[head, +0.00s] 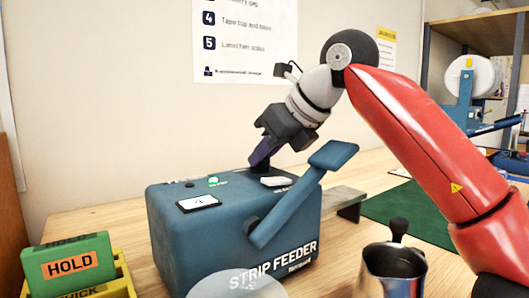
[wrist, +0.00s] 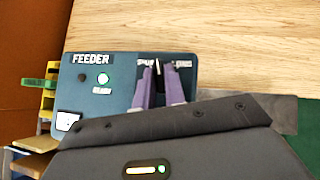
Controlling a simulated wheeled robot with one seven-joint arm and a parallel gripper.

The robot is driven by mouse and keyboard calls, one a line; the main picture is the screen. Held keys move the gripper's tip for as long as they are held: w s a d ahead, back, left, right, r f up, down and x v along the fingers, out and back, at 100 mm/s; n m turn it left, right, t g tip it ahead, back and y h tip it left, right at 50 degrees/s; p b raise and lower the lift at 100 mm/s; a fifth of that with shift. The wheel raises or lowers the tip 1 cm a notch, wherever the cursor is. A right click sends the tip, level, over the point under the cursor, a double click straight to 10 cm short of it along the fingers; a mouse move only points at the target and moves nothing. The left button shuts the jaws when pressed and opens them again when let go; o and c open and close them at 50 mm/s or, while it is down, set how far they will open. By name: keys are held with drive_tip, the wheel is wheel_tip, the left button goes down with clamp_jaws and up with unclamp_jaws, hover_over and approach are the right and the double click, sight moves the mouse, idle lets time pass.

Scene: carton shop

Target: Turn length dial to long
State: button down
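The blue strip feeder (head: 205,235) stands on the wooden table. It also shows from above in the wrist view (wrist: 100,105). My gripper (head: 258,163) points down at the far part of the feeder's top. In the wrist view, its two purple fingers (wrist: 158,78) stand a little apart at the feeder's labelled right end. A small dark and pale part, seemingly the length dial (wrist: 158,67), shows between the fingertips. The labels on either side are partly covered, so I cannot read the dial's setting. I cannot tell whether the fingers touch the dial.
A blue lever (head: 300,205) rises along the feeder's front right side. A green HOLD block (head: 68,262) in a yellow holder is at the left. A metal jug (head: 392,270) stands at the front right. A green mat (head: 410,215) lies behind it. A green light (head: 213,181) glows on the feeder.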

drive_tip(key=shift+m, duration=0.3)
drive_tip(key=m+t+h, duration=0.1)
drive_tip(key=m+h, duration=0.1)
drive_tip(key=m, duration=0.1)
drive_tip(key=m+t+h, duration=0.1)
drive_tip(key=m+h, duration=0.1)
drive_tip(key=shift+s+a+t, duration=0.15)
drive_tip(key=shift+a+t, duration=0.15)
drive_tip(key=m+h, duration=0.2)
drive_tip(key=m, duration=0.1)
drive_tip(key=m+h, duration=0.2)
drive_tip(key=m, duration=0.1)
drive_tip(key=shift+a, duration=0.2)
drive_tip(key=shift+m+h, duration=0.3)
drive_tip(key=c, duration=1.5)
unclamp_jaws()
drive_tip(key=shift+o, duration=0.2)
drive_tip(key=shift+s+a+r, duration=0.1)
drive_tip(key=shift+r, duration=0.05)
drive_tip(key=v, duration=0.7)
drive_tip(key=shift+s+r, duration=0.15)
drive_tip(key=shift+s, duration=0.05)
